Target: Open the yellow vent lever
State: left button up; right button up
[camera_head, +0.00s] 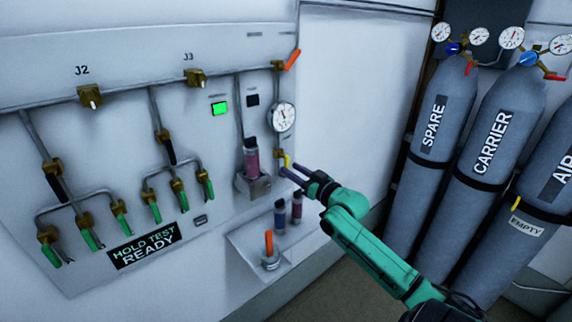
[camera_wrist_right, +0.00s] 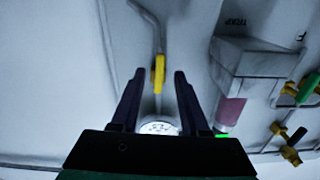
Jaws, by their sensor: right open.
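The yellow vent lever (camera_head: 287,160) is on the wall panel below the round gauge, on a brass valve. My right gripper (camera_head: 291,170) is right at it in the head view, its dark fingers pointing left toward the panel and partly covering the lever's lower end. In the right wrist view the yellow lever (camera_wrist_right: 159,75) lies along a thin pipe, between the two spread fingers. Gaps show on both sides of it. The gripper is open and not closed on it. My left gripper is not in view.
A pink-filled trap (camera_head: 251,160) on a bracket is just left of the lever. A shelf (camera_head: 245,250) below holds dark vials and an orange-handled piece. An orange lever (camera_head: 292,60) is above the gauge (camera_head: 282,117). Gas cylinders (camera_head: 435,140) stand at the right.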

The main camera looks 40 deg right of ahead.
aim_at(288, 166)
jog(key=w, duration=0.3)
jog(key=shift+w+d, duration=0.1)
jog(key=shift+w, duration=0.3)
jog(key=shift+s, duration=0.1)
grip_shut()
jog(key=shift+d+f+n, duration=0.1)
jog(key=shift+n, duration=0.4)
grip_release()
